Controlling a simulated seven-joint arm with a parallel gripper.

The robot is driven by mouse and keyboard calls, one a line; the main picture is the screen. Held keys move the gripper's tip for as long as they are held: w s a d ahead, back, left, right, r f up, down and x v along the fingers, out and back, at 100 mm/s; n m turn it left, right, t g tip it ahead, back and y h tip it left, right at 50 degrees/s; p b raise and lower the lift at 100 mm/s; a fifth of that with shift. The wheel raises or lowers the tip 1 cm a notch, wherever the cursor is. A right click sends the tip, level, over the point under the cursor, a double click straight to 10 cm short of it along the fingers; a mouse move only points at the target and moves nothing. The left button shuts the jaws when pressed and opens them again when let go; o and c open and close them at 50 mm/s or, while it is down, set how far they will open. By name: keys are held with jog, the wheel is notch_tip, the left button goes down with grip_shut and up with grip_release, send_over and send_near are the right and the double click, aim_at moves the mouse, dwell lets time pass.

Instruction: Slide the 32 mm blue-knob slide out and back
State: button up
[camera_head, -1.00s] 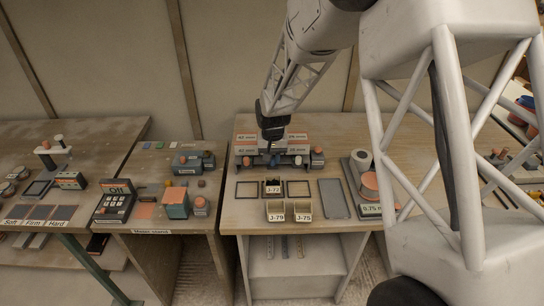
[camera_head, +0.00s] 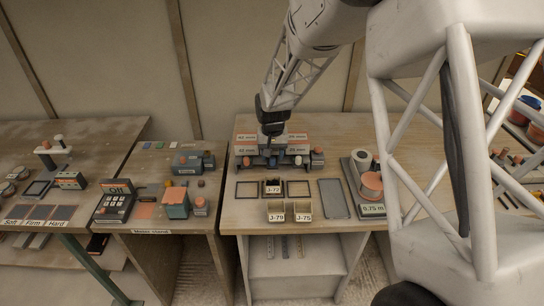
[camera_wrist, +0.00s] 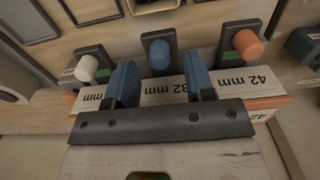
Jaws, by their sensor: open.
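The blue knob (camera_wrist: 160,55) stands on its dark slide, in front of the box face marked 32 mm (camera_wrist: 180,88). My gripper (camera_wrist: 160,72) is open in the wrist view, with one blue-padded finger on each side of the knob's line. The knob shows between and just beyond the fingertips. No contact is visible. In the head view my gripper (camera_head: 272,132) is over the labelled box, and the blue knob (camera_head: 273,160) shows small below it. Whether the slide is in or out is hard to tell.
A white knob (camera_wrist: 87,68) and an orange knob (camera_wrist: 247,44) flank the blue one on their own slides. Black frames (camera_head: 247,190), small bins marked J-79 (camera_head: 276,212) and J-75, and a grey plate (camera_head: 333,198) lie on the bench in front.

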jog(key=shift+r, duration=3.1)
jog(key=shift+r, duration=0.1)
jog(key=shift+s+d+r, duration=0.15)
jog(key=shift+s+r, duration=0.05)
jog(key=s+d+r+t, duration=0.1)
jog(key=s+d+r, duration=0.35)
jog(key=s, duration=0.45)
jog(key=s+d+r, duration=0.4)
jog(key=s+r, duration=0.2)
jog(key=s, duration=0.4)
jog(key=s+d+r+t, duration=0.1)
jog(key=s+d+r, duration=0.4)
jog(key=s, duration=0.4)
jog(key=s+d, duration=0.2)
jog(key=s, duration=1)
jog(key=shift+s+d+f+t, duration=0.25)
jog(key=shift+d+f+t, duration=0.05)
jog(key=shift+f, duration=0.05)
